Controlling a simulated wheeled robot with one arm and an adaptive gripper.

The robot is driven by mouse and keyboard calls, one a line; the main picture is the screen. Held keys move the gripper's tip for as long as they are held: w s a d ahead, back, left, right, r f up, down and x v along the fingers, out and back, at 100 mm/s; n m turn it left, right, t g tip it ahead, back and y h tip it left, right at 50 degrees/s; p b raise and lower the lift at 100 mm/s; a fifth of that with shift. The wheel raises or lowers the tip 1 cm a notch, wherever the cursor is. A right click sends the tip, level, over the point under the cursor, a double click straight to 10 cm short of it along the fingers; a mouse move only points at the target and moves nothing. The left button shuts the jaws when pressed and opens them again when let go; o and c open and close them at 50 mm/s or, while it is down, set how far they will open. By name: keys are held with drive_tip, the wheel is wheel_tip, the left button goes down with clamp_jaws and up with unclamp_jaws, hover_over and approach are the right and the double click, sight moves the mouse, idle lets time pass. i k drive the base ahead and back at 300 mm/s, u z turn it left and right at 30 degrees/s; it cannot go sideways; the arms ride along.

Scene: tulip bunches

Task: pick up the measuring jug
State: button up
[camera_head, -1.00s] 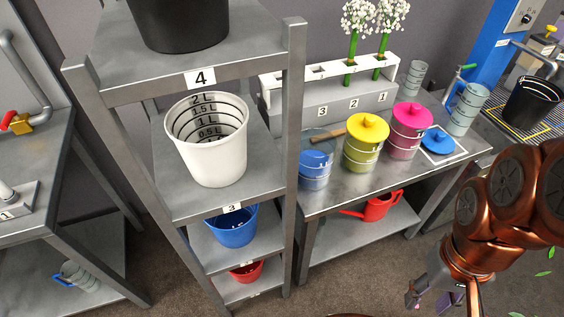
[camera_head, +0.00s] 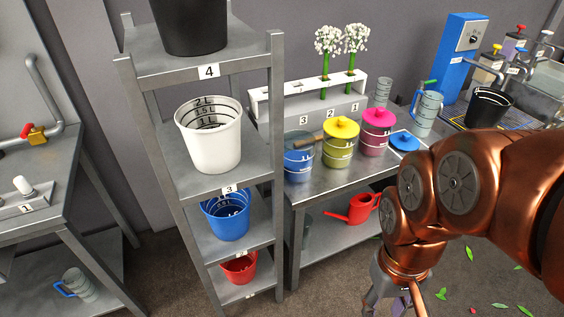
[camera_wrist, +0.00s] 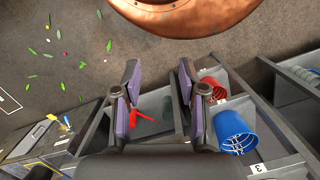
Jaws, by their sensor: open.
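Two grey jugs with graduation lines are in the head view; I cannot tell which is the measuring jug. The other, with a blue handle (camera_head: 75,286), is on the lower shelf of the left bench. My gripper (camera_wrist: 158,85) is open and empty, its purple-padded fingers apart in the wrist view. In the head view it hangs low, at the bottom edge, partly cut off, in front of the bench and apart from both jugs.
The metal rack (camera_head: 276,130) holds white, blue and red buckets. The bench (camera_head: 300,190) carries blue, yellow and pink buckets, a blue lid (camera_head: 404,142) and a flower rack. A red watering can (camera_head: 356,209) is below. Leaves litter the open floor at right.

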sight(431, 101)
drive_tip(key=u, duration=0.2)
drive_tip(key=i, duration=0.5)
drive_tip(key=z, duration=1.5)
